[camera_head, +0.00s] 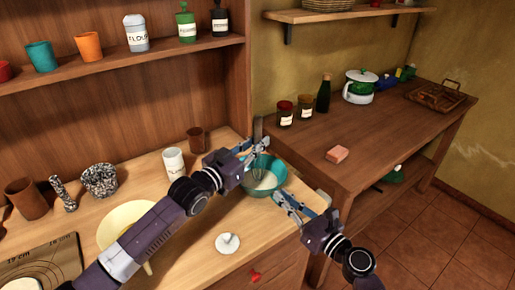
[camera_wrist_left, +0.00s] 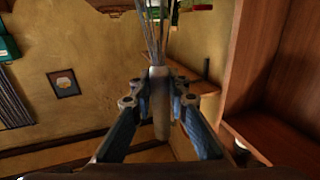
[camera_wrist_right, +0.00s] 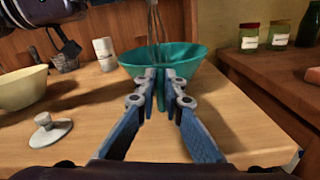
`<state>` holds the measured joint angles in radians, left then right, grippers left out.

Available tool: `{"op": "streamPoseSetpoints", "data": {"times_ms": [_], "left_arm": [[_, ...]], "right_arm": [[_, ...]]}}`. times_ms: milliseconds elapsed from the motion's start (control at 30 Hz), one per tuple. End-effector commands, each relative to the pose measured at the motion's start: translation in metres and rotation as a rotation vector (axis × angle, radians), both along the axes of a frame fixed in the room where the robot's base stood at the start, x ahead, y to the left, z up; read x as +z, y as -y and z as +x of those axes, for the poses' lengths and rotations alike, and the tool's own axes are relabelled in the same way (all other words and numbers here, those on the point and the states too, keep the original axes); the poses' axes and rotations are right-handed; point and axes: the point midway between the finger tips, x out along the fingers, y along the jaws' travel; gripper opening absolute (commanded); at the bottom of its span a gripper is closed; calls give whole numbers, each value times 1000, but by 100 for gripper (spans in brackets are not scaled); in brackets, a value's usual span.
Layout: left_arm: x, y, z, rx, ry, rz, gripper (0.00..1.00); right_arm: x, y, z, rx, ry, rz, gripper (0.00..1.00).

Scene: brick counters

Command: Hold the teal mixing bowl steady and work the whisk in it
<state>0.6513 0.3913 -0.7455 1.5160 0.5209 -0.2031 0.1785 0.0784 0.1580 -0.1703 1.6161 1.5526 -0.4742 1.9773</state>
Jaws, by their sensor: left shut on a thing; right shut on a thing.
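The teal mixing bowl (camera_head: 277,174) stands on the wooden counter near its right end, with pale contents inside. My right gripper (camera_head: 277,195) is shut on the bowl's near rim. The right wrist view shows its fingers (camera_wrist_right: 160,75) pinching the teal wall (camera_wrist_right: 190,58). My left gripper (camera_head: 260,148) is above the bowl, shut on the whisk's handle (camera_head: 258,128). In the left wrist view the fingers (camera_wrist_left: 160,90) close around the handle (camera_wrist_left: 160,105), with the wires (camera_wrist_left: 153,35) beyond. The whisk's wires (camera_wrist_right: 155,22) reach down into the bowl in the right wrist view; their lower ends are hidden by the wall.
A white canister (camera_head: 174,163) and a brown cup (camera_head: 196,139) stand behind my left arm. A cream bowl (camera_head: 124,217) is partly hidden under that arm. A white lid-like thing (camera_head: 228,243) lies in front of the teal bowl. A darker table (camera_head: 390,135) is at right.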

Motion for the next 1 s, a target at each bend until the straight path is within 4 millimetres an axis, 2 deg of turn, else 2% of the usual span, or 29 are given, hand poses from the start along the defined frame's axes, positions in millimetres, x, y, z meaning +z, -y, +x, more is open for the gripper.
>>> {"op": "streamPoseSetpoints", "data": {"times_ms": [600,733,1000], "left_arm": [[62,0,0,0,2,0,0],[69,0,0,0,2,0,0],[69,0,0,0,1,-1,0]], "right_arm": [[-2,0,0,0,-4,0,0],[-2,0,0,0,-4,0,0],[-2,0,0,0,-4,0,0]]}}
